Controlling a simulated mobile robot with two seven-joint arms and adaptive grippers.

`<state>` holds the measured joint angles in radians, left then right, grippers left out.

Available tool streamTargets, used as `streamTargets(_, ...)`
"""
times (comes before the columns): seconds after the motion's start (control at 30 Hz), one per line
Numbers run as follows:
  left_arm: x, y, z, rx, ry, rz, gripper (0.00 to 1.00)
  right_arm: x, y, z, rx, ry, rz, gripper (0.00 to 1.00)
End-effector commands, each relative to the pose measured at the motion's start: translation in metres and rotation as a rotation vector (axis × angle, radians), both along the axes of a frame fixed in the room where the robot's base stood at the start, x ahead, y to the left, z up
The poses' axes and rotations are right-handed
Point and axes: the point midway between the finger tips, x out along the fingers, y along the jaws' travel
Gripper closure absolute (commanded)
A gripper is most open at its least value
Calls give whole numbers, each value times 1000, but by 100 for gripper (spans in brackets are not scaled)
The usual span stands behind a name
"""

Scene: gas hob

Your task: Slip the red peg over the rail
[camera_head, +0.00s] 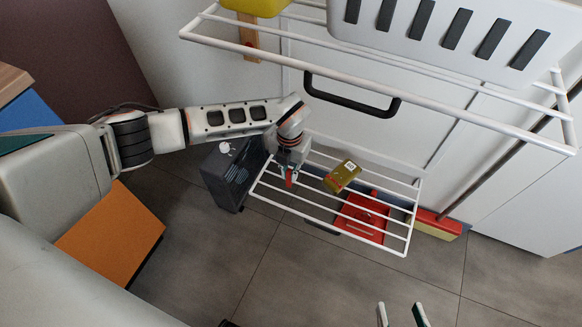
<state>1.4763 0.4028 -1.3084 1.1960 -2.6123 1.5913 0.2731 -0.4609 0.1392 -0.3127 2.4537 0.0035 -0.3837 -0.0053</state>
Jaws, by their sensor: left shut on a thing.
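My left gripper (287,168) points down at the left end of the lower white wire rack. It is shut on a small red peg (289,181), which hangs below the fingers. The rack's bars (330,220) look like the rail, but I cannot tell which bar is meant. The peg overlaps the rack in the picture; I cannot tell whether it touches a bar. My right gripper (401,314) shows only its two fingertips at the bottom edge, apart, with nothing seen between them.
A yellow-brown box (343,175) sits on the lower rack. A red dustpan-like thing (362,212) shows below the bars. A dark grey box (228,180) stands left of the rack. An upper rack (300,63) holds a white slotted basket (455,35). An orange box (110,235) stands at left.

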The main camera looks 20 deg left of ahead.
Motion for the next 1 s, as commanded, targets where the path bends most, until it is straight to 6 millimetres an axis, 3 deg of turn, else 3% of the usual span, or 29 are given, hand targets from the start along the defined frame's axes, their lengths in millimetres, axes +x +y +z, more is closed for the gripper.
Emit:
streamTargets(0.7, -2, 0, -31, -1, 5, 3, 100, 5, 10, 7, 61, -14, -13, 60)
streamTargets(1.0, -2, 0, -44, 0, 4, 2, 100, -1, 20, 1, 135, 8, -28, 60)
